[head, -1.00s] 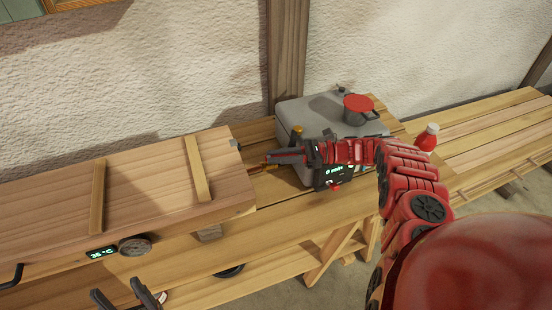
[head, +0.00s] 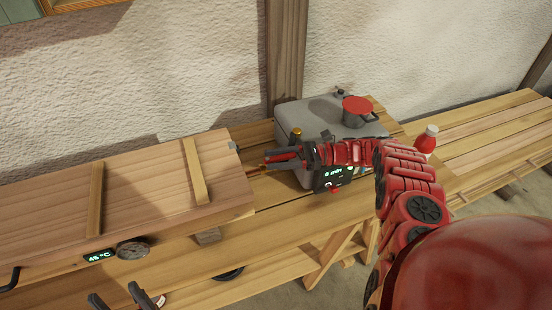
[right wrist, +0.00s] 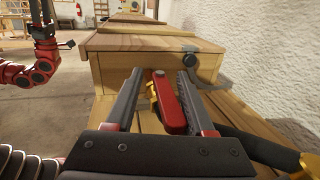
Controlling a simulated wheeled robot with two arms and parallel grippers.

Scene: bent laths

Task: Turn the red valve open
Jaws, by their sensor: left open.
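The red valve (right wrist: 172,108) is a long red lever on a brass body, in front of the wooden box's end in the right wrist view. The lever points lengthwise between my fingers. My right gripper (right wrist: 160,73) is open, one dark finger on each side of the lever, with gaps visible on both sides. In the head view my right gripper (head: 267,161) is between the grey boiler (head: 299,118) and the wooden box (head: 145,190), and hides most of the valve. My left gripper (head: 118,298) is open and empty at the bottom edge, in front of the box.
The box carries a lit display (head: 99,256) reading 45 °C and a round gauge (head: 133,249). A red-lidded pot (head: 357,109) stands on the boiler. A red-and-white bottle (head: 427,139) stands to its right. The rough wall is close behind the bench.

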